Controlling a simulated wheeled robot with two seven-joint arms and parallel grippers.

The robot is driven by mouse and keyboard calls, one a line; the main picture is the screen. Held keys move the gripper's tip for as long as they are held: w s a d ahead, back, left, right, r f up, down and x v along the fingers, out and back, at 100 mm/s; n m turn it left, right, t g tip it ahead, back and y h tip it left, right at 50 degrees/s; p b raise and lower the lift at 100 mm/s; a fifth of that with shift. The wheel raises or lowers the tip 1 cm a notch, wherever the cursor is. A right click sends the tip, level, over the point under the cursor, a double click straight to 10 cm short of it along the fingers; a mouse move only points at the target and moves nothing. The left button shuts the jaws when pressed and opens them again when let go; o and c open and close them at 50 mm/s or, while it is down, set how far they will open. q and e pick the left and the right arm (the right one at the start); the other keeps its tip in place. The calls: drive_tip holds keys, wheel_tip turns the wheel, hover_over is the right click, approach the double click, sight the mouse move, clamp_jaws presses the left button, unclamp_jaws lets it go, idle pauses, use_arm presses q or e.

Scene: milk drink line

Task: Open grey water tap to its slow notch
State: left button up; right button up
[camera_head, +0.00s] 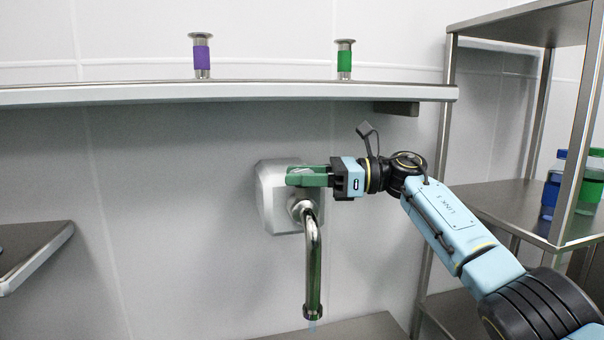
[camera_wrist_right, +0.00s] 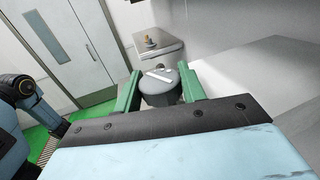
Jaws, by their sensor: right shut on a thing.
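The grey water tap (camera_head: 268,205) is a box on the wall with a bent chrome spout (camera_head: 313,262) pointing down. A small pale bluish trace shows just under the spout's mouth, perhaps water. My right gripper (camera_head: 303,177) reaches in from the right, its green fingers in front of the tap's upper part, above the spout. In the right wrist view, the dark grey round knob (camera_wrist_right: 160,91) with a pale mark on top sits between the two green fingers, which are shut on it. In the head view the fingers hide the knob. My left gripper is not in view.
A wall shelf (camera_head: 150,96) runs above the tap, with a purple-banded steel piece (camera_head: 201,58) and a green-banded one (camera_head: 344,60). A steel rack (camera_head: 500,205) with blue and green bottles stands right. A shelf corner (camera_head: 40,262) juts in at left. A steel surface (camera_head: 365,328) lies below the spout.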

drive_tip(key=o, duration=1)
drive_tip(key=shift+c, duration=0.2)
drive_tip(key=d+b, duration=0.2)
drive_tip(key=d, duration=1.1)
drive_tip(key=shift+d+b, duration=0.2)
drive_tip(key=shift+b, duration=0.2)
